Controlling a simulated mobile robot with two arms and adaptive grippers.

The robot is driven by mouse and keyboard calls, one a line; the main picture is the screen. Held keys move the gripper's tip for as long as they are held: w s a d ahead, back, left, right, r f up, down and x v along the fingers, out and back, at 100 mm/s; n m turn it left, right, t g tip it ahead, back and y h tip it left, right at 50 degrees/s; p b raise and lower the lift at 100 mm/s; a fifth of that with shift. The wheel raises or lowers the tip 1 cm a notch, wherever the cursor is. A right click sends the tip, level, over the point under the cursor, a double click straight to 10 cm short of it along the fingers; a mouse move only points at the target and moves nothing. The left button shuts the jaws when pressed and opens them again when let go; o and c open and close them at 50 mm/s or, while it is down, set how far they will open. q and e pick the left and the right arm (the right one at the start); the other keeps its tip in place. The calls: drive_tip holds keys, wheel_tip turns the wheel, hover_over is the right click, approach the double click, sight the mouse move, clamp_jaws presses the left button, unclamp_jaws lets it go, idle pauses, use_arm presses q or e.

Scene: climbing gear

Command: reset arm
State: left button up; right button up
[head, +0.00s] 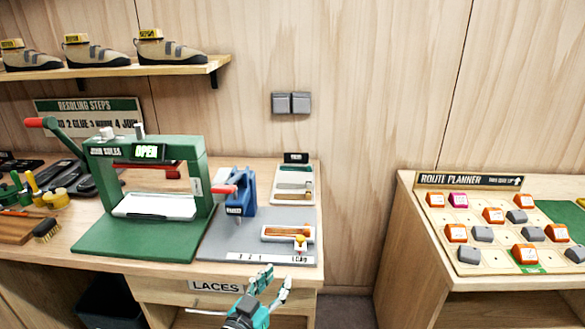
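My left gripper (275,284) is low in the head view, in front of the workbench's front edge by the LACES drawer. Its two teal and grey fingers are spread apart with nothing seen between them. My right gripper is not in view. A blue tool (241,192) with a red handle stands on a grey mat to the right of the press.
A wooden tray (294,198) and a small holder with a yellow knob (300,239) sit on the bench's right side. A gap separates the bench from the route planner table (426,236) at right. Shoes (168,48) stand on a wall shelf. Brushes and tools crowd the left.

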use_arm(q)
drive_tip(key=s+a+f+n+g+y, duration=0.1)
drive_tip(key=s+a+f+g+y, duration=0.45)
drive_tip(key=s+f, duration=0.7)
drive_tip(key=s+a+n+g+y, duration=0.1)
drive_tip(key=s+a+g, duration=0.3)
drive_tip(key=s, duration=0.5)
drive_tip(key=s+a+n+g, duration=0.1)
drive_tip(key=s+a+g, duration=0.2)
drive_tip(key=s+a, duration=0.45)
wheel_tip(320, 180, down, 26)
drive_tip(key=s+d+g, duration=0.1)
drive_tip(key=s+d, duration=0.1)
drive_tip(key=s+a+f+g, duration=0.1)
drive_tip(key=s+a+f, duration=0.2)
drive_tip(key=s+f, duration=1.4)
drive_tip(key=shift+f+m, duration=0.2)
drive_tip(key=shift+m, duration=0.1)
drive_tip(key=shift+s+a+y, duration=0.1)
drive_tip(key=shift+y, duration=0.15)
